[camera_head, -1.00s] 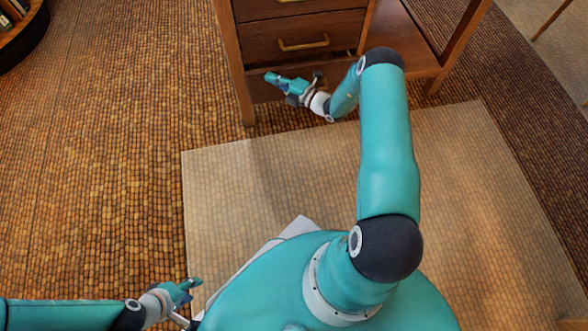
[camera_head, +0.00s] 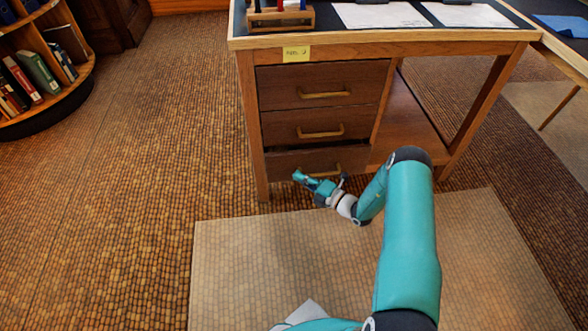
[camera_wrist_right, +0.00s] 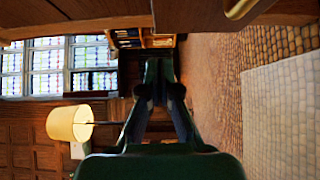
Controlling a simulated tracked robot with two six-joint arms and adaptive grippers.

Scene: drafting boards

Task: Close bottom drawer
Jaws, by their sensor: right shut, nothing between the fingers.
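The bottom drawer (camera_head: 285,163) is the lowest of three brown wooden drawers in the desk. A dark gap shows above its front, so it appears to stand slightly out. Its brass handle (camera_head: 338,169) is partly hidden by my right gripper. My right gripper (camera_head: 297,176) is shut and empty, in front of the drawer's lower left part; I cannot tell whether it touches. In the right wrist view the shut fingers (camera_wrist_right: 159,66) point along a wooden front (camera_wrist_right: 195,14) with a brass handle (camera_wrist_right: 240,8). My left gripper is out of view.
The middle drawer (camera_head: 280,127) and top drawer (camera_head: 280,88) look shut. The desk's leg (camera_head: 247,130) stands left of them. A pale mat (camera_head: 240,270) covers the floor in front. A curved bookshelf (camera_head: 45,108) stands at far left, with clear floor between.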

